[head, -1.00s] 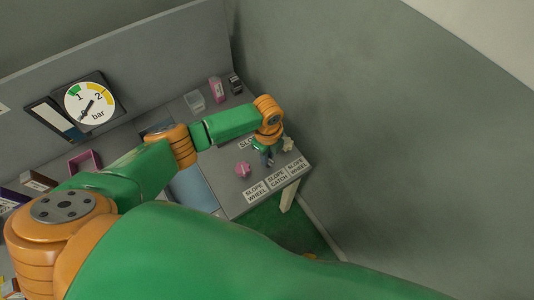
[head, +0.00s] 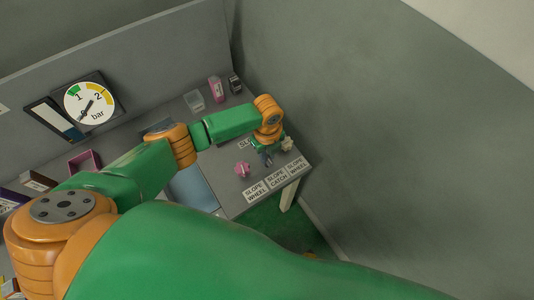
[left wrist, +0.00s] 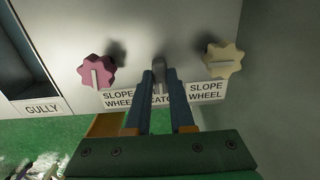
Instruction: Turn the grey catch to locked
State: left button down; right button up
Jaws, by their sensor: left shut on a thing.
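The grey catch (left wrist: 159,68) is a small knob in the left wrist view, between a pink wheel (left wrist: 97,72) and a cream wheel (left wrist: 223,60). My left gripper (left wrist: 159,76) is shut on the catch, one blue finger on each side. The fingers cover part of the catch and part of its label (left wrist: 160,101). In the head view my left gripper (head: 266,158) is over the slope panel, and the catch is hidden there by the gripper. I cannot read a locked mark. My right gripper is not in view.
The pink wheel (head: 242,169) and cream wheel (head: 287,144) stand close on either side of my gripper. A gauge (head: 89,102) hangs on the back panel. A clear box (head: 194,100) and a pink item (head: 215,89) stand farther back. A wall (head: 390,130) rises at the right.

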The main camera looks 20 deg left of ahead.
aim_at(268, 159)
pick_arm(q)
jog(key=shift+s+d+f, duration=0.1)
jog(key=shift+s, duration=0.1)
jog(key=c, duration=0.8)
grip_release()
jog(key=shift+w, duration=0.1)
jog(key=shift+r, duration=0.5)
notch_tip(268, 159, up, 6)
jog(key=shift+r+p, duration=0.15)
jog(key=shift+p, duration=0.45)
